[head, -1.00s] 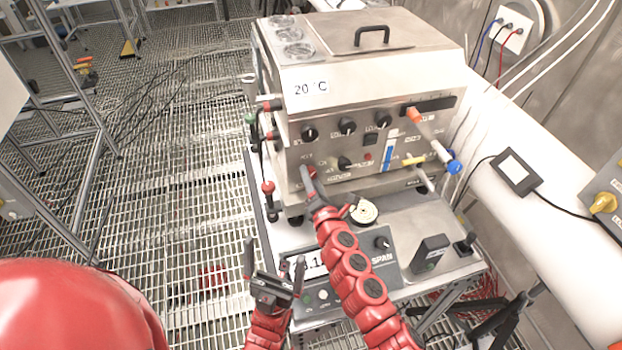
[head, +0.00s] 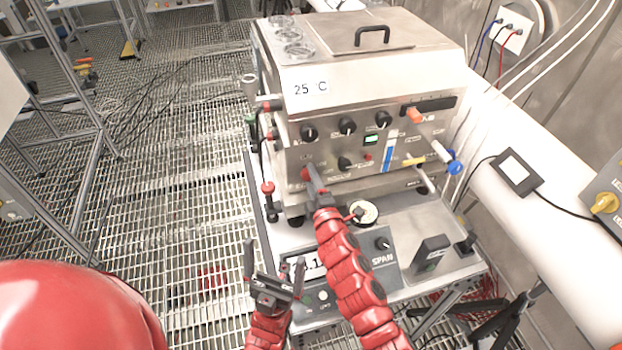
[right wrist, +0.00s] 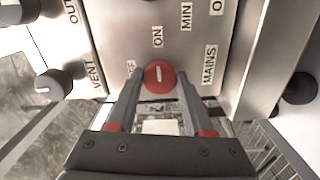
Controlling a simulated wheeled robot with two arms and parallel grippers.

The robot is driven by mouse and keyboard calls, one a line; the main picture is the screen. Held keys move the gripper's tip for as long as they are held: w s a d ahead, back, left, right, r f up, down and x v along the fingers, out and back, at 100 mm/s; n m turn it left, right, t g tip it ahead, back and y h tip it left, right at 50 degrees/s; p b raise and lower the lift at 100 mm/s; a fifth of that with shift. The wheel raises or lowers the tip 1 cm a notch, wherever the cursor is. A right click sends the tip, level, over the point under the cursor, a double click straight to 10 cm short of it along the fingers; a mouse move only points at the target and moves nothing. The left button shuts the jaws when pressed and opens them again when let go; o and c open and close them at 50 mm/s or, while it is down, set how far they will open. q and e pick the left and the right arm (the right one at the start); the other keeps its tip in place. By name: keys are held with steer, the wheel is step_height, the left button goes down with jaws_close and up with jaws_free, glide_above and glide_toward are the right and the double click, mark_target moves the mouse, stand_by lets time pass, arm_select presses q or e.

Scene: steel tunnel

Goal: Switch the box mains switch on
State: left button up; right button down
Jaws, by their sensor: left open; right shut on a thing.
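The box (head: 350,110) is a steel cabinet on a bench, with knobs on its front. Its mains switch is a round red knob (head: 306,173) at the lower left of that front. In the right wrist view the red knob (right wrist: 159,77) sits between the fingers, next to the labels MAINS and ON; its white mark points toward ON. My right gripper (head: 314,180) is shut on this knob, and its fingers partly hide it in the head view. My left gripper (head: 276,275) is open and empty, low in front of the bench's left side.
A panel marked SPAN (head: 383,258) lies on the bench below the box, partly behind my right arm. Valves with blue and yellow handles (head: 454,167) stick out at the box's right. A white pipe (head: 560,200) runs along the right wall.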

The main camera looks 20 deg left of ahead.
steer(key=shift+f+m, duration=0.1)
steer(key=shift+m, duration=0.2)
stand_by(0.4)
steer(key=shift+c, duration=1.5)
jaws_free()
steer(key=b+v, duration=0.4)
steer(key=v, duration=1.3)
steer(key=shift+d+b, duration=0.25)
steer(key=shift+b, duration=0.15)
steer(key=shift+s, duration=0.15)
